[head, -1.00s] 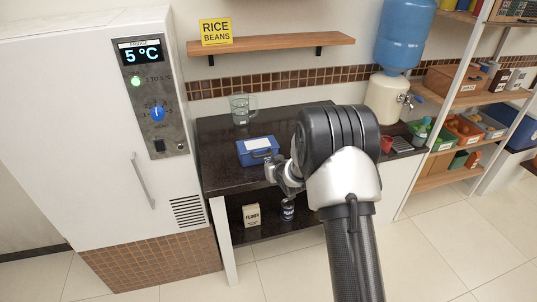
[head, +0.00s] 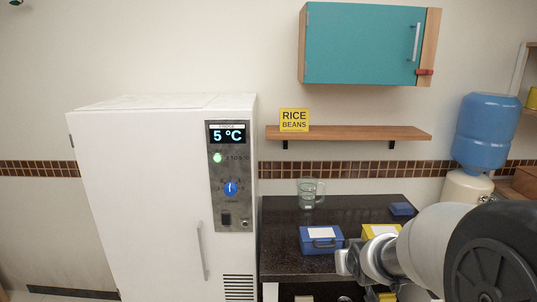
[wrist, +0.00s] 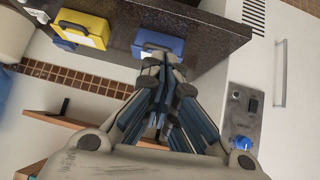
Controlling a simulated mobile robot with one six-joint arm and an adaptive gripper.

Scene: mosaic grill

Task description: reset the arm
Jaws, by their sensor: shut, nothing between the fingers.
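My gripper (wrist: 163,62) shows in the wrist view with its fingers together and nothing between them. It points toward the dark counter (wrist: 205,25), with a blue box (wrist: 158,44) just beyond the fingertips in the picture. In the head view my arm fills the lower right corner, in front of part of the counter (head: 280,240). The fingertips cannot be made out there.
A white fridge (head: 140,190) stands left of the counter. On the counter are the blue box (head: 321,240), a yellow box (head: 375,231) and a glass jug (head: 308,193). A wooden shelf (head: 350,132) and teal cabinet (head: 360,45) hang above. A blue water bottle (head: 485,130) stands right.

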